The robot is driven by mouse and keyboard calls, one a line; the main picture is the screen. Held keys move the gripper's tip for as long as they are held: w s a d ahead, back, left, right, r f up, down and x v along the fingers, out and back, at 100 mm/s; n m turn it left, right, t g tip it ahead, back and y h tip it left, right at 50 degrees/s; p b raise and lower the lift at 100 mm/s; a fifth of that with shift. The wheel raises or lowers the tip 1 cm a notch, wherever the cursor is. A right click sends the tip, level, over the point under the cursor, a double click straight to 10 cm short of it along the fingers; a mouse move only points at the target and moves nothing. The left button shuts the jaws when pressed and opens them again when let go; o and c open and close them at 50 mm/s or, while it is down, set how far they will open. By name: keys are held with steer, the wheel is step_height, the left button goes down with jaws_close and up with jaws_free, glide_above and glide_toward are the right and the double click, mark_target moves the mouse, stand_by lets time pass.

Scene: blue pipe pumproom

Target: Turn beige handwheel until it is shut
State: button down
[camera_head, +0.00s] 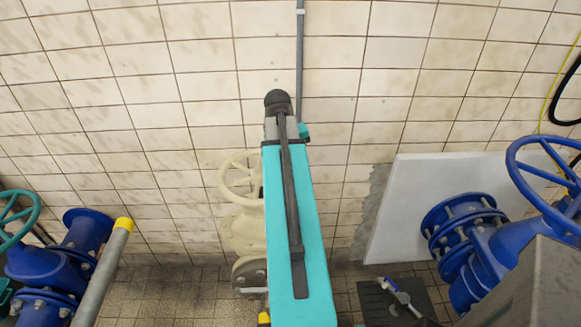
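The beige handwheel (243,181) stands upright near the tiled wall, left of the picture's middle. It sits on a beige valve body (247,229) with a flange below. My turquoise arm link runs up the middle of the picture and covers the right part of the wheel and valve. I cannot make out my gripper's fingers. No contact between my arm and the wheel can be seen.
A blue valve with a blue handwheel (516,172) stands at the right. Blue pipework (86,232) with a teal handwheel (14,222) is at the left, beside a grey, yellow-capped post (106,270). A white panel (414,207) leans on the wall. A black mat (376,301) lies on the floor.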

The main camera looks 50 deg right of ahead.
steer(key=shift+a, duration=0.15)
steer(key=c, duration=1.6)
jaws_free()
steer(key=shift+s, duration=0.1)
steer(key=shift+r, duration=0.1)
steer(key=shift+b+v, duration=1.25)
steer(key=shift+v, duration=5.55)
